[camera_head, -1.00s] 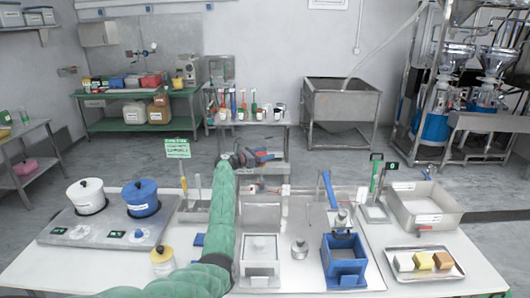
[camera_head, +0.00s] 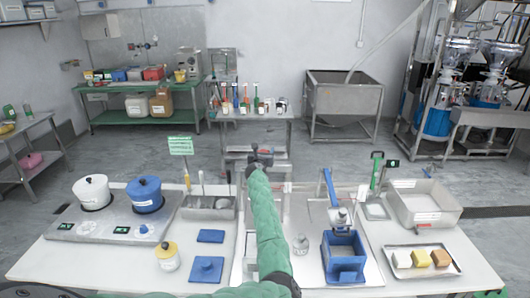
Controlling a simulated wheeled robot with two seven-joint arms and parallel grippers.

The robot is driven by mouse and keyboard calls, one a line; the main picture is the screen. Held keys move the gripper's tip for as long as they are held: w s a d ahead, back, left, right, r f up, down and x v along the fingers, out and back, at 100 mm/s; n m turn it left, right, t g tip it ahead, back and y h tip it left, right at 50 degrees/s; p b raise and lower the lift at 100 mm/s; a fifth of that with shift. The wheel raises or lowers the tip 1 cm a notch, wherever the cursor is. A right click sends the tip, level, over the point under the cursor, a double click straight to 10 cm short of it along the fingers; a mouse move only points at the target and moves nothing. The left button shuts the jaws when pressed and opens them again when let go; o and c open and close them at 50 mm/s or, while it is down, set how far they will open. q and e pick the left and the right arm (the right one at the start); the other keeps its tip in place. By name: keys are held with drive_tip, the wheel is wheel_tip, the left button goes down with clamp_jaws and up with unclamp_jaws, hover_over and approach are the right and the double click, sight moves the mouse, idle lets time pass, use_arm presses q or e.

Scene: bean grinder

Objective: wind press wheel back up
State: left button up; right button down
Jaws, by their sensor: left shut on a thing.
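My left arm's green sleeve reaches from the bottom edge to the middle of the work table. Its dark gripper (camera_head: 258,156) is at the far end of the arm, above the back of the table. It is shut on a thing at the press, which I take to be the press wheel. The wheel is hidden by the gripper and too small to make out. The arm covers much of the press area. My right gripper is not in view.
A blue box (camera_head: 343,262) and a small metal weight (camera_head: 300,244) stand right of the arm. A steel tray (camera_head: 424,262) holds several blocks.

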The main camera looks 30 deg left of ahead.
use_arm(q)
drive_tip(key=n+g+y, duration=0.1)
drive_tip(key=n+y, duration=0.1)
drive_tip(key=shift+y, duration=0.4)
drive_tip(key=shift+a+n+g+y+b, duration=0.2)
drive_tip(key=shift+n+g+y+b, duration=0.65)
drive_tip(key=shift+g+y, duration=0.2)
drive_tip(key=shift+s+a+f+n+g+y+b, duration=0.1)
drive_tip(key=shift+n+g+y+b, duration=0.4)
drive_tip(key=shift+n+g+y, duration=0.1)
drive_tip(key=shift+s+a+n+g+y+b, duration=0.1)
drive_tip(key=shift+n+g+y+b, duration=0.35)
drive_tip(key=shift+y, duration=0.1)
drive_tip(key=shift+g, duration=0.3)
drive_tip(key=shift+s+n+g+y+b, duration=0.1)
drive_tip(key=shift+n+g+y+b, duration=0.55)
drive_tip(key=shift+b, duration=0.3)
drive_tip(key=shift+r+n+g+y, duration=0.2)
drive_tip(key=shift+n+g+y, duration=0.05)
drive_tip(key=shift+n+g, duration=0.1)
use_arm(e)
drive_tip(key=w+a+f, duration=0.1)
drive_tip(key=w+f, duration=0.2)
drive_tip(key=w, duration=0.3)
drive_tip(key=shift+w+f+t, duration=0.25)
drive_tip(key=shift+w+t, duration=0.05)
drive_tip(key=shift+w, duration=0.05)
